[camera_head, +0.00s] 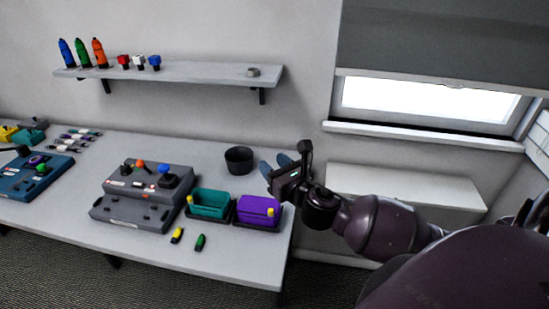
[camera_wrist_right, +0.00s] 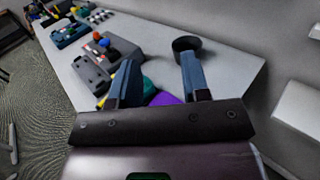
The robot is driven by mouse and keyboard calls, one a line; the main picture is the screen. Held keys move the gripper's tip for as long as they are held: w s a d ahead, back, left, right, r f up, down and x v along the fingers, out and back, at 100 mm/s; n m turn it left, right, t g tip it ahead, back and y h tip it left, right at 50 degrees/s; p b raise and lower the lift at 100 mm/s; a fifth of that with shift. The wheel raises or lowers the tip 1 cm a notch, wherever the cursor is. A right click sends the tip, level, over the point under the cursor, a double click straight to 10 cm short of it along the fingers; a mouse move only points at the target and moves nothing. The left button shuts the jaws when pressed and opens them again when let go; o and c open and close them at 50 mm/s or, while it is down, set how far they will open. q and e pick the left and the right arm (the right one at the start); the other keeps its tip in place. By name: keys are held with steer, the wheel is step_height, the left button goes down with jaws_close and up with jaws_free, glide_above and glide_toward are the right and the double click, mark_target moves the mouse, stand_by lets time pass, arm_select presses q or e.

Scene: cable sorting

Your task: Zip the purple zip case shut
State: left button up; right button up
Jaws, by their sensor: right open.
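The purple zip case (camera_head: 258,208) sits in a dark tray (camera_head: 238,223) near the table's right front corner. A small yellow zip pull (camera_head: 271,212) shows at its right front side. How far its top is closed is too small to tell. My right gripper (camera_head: 275,162) is open and empty, above and behind the case near the table's right edge. In the right wrist view its two blue fingers (camera_wrist_right: 158,66) stand apart, with part of the purple case (camera_wrist_right: 166,99) seen between them and the rest hidden. My left gripper is not in view.
A teal case (camera_head: 210,202) stands left of the purple one. A dark round bowl (camera_head: 239,159) stands behind. A grey control box (camera_head: 150,187) is further left. Yellow (camera_head: 177,235) and green (camera_head: 200,242) pieces lie in front. A wall shelf (camera_head: 180,73) holds bottles.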

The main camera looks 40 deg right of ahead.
steer(key=shift+r, duration=1)
